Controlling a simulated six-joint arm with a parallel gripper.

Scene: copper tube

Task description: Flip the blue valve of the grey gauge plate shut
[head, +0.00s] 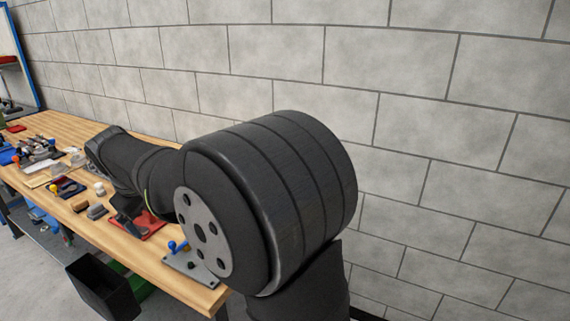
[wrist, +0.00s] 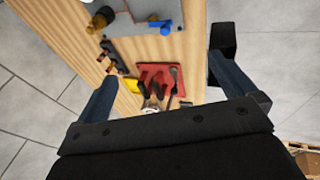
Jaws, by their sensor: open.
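The grey gauge plate (head: 205,279) lies near the front right end of the wooden bench in the head view, partly hidden by my arm. Its blue valve (head: 178,247) stands up at the plate's left side. In the wrist view the plate (wrist: 186,12) is at the top edge, cut off by the frame. The plate is beyond the fingertips. The handle touches neither finger.
A red base (wrist: 177,72) with dark parts sits between the fingers in the wrist view. It also shows in the head view (head: 150,226). A yellow piece and dark clips lie nearby. Several tools crowd the bench's far left. A black bin (head: 103,290) stands below the front edge.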

